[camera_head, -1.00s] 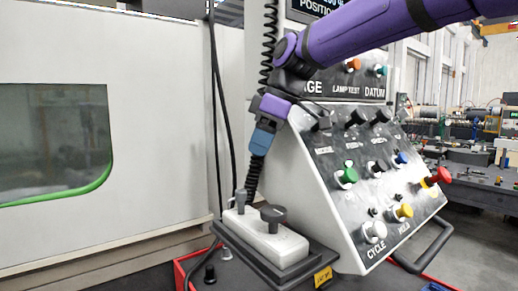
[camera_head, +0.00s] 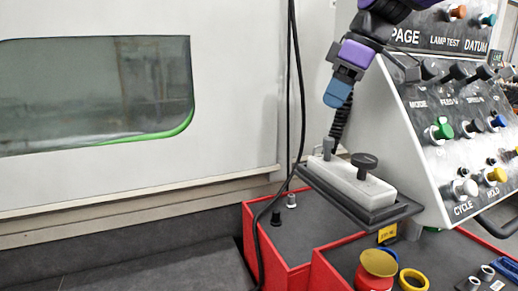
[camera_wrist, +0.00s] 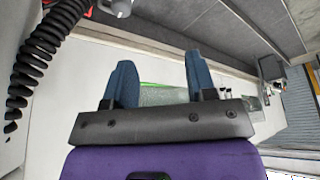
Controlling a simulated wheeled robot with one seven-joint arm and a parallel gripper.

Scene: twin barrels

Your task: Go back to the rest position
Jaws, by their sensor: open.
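My purple gripper (camera_head: 338,94) with blue fingers shows in the head view, in front of the left side of the control panel and above the white pendant box. In the wrist view its two blue fingers (camera_wrist: 158,82) stand apart with nothing between them. The gripper is open and empty. The fingers overlap the black coiled cable in the head view; whether they touch it cannot be told.
The control panel (camera_head: 438,178) with coloured knobs stands at the right. A white pendant box (camera_head: 350,183) with a black knob sits on a dark shelf. Red-edged bins (camera_head: 262,262) stand below. A machine door with a window (camera_head: 90,95) fills the left. A coiled cable (camera_wrist: 38,65) hangs near the wrist.

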